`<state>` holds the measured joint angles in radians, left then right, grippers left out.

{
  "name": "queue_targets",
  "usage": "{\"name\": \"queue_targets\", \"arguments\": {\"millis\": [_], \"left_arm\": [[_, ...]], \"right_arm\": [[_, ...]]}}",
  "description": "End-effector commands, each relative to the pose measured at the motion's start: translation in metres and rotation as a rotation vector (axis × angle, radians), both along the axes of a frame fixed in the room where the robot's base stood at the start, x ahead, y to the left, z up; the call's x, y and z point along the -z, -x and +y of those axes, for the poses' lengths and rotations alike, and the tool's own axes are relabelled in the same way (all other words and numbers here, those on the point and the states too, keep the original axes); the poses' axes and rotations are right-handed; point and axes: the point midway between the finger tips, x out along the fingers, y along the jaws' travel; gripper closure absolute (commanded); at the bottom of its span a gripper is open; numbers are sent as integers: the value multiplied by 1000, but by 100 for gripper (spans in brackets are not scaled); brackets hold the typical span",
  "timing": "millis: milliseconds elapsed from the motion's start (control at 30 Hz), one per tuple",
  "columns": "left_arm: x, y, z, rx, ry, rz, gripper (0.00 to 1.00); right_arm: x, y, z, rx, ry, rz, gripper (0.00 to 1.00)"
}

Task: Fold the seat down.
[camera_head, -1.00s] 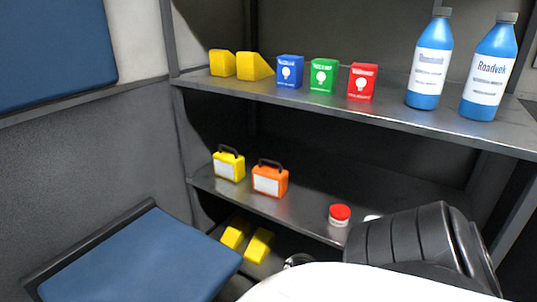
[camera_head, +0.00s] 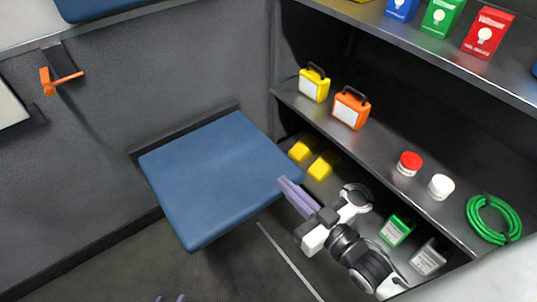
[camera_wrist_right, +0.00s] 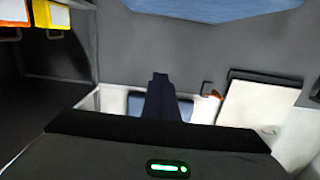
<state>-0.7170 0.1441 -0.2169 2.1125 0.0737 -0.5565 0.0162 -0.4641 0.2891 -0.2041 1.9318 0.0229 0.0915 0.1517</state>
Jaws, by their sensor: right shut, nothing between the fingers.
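The blue seat pad (camera_head: 215,175) sticks out from the grey wall, looking roughly level in the head view. Its back edge lies along a dark frame at the wall. My right gripper (camera_head: 284,184) is shut and empty; its purple fingertips overlap the seat's right corner in the picture, and I cannot tell whether they touch. Its dark shut fingers also show in the right wrist view (camera_wrist_right: 160,82). A blue surface (camera_wrist_right: 210,8) shows at the top there; I cannot tell which pad it is.
Shelves stand right of the seat, holding a yellow case (camera_head: 314,85), an orange case (camera_head: 350,110), a red-lidded jar (camera_head: 409,164) and a green coil (camera_head: 493,220). Yellow wedges (camera_head: 321,166) lie low beside the seat. An orange handle (camera_head: 62,80) is on the wall. Floor (camera_head: 110,262) is clear at front left.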

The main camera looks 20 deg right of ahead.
Motion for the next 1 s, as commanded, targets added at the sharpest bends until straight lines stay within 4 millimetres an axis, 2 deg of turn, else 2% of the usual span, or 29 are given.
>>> {"name": "queue_targets", "arguments": {"millis": [33, 100, 267, 667, 800, 1000], "left_arm": [[-5, 1, 1, -2, -3, -1, 69], [-4, 2, 2, -4, -5, -5, 69], [-1, 2, 2, -6, -2, -8, 69], [6, 1, 0, -16, 17, -19, 69], [9, 1, -1, -20, 27, -23, 69], [10, 0, -2, -24, 35, -27, 69]], "right_arm": [[-11, -3, -2, -5, -2, -33, 100], [-17, -6, -3, -10, -7, -64, 100], [-18, -22, 2, -12, -9, -79, 100], [-18, -100, 28, -13, -9, -78, 100], [6, -93, 26, -12, -9, -69, 100], [19, -87, 24, -12, -9, -72, 100]]}}
